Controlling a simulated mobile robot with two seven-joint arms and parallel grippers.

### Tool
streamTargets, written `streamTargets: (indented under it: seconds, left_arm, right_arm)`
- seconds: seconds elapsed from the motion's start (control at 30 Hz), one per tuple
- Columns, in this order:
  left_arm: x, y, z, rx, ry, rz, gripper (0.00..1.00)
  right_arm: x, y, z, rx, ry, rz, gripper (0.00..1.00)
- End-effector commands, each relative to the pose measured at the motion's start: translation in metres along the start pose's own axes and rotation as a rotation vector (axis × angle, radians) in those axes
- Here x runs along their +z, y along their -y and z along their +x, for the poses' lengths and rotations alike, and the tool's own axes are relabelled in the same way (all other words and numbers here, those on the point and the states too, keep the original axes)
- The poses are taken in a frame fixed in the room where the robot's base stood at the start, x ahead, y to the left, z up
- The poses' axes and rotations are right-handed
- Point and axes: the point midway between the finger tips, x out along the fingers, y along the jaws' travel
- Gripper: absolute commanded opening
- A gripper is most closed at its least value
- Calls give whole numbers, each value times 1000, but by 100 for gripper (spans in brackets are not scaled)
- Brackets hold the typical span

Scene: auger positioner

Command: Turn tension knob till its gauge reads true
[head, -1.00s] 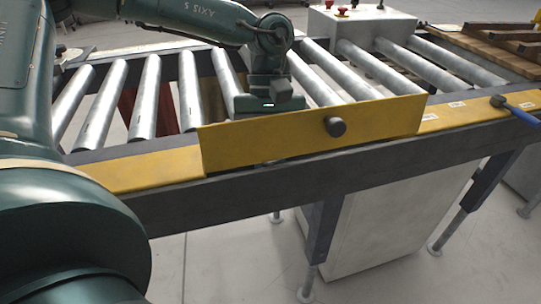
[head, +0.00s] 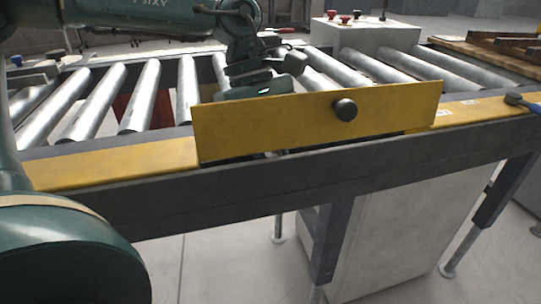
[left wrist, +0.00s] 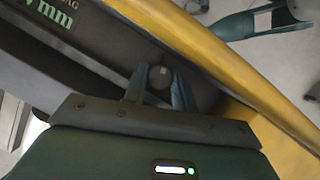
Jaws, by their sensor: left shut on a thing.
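My left gripper (left wrist: 160,78) is shut on a small round dark knob (left wrist: 162,76), with one finger on each side of it. The knob has a pale mark on its face. A gauge display (left wrist: 48,14) with green characters is cut off at the top left of the left wrist view; "mm" is legible but the full number is not. In the head view, my left gripper (head: 258,83) is behind the yellow panel (head: 270,128), which hides its fingers and the gripped knob. My right gripper is not in view.
A dark round knob (head: 345,109) sticks out of the panel's front face. Metal rollers (head: 90,104) lie behind the dark rail (head: 230,188). A grey box with red buttons (head: 372,36) stands at the back. A blue-handled tool (head: 521,103) lies at right.

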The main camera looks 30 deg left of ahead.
Motion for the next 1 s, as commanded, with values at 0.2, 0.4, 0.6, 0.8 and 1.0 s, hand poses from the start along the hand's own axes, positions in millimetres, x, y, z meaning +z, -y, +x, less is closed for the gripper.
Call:
streamTargets:
  seconds: [0.2, 0.4, 0.6, 0.8, 1.0]
  left_arm:
    - [0, 0, 0, 24, -3, -45, 4]
    - [0, -1, -1, 28, -3, -55, 4]
    - [0, -1, -1, 28, -3, -54, 4]
    - [0, 0, -1, 27, -3, -54, 39]
    - [0, 0, 0, 25, -3, -54, 48]
  right_arm:
    - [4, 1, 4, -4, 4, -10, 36]
    - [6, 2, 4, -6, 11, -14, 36]
    - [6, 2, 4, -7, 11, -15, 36]
    - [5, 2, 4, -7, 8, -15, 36]
    - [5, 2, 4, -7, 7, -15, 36]
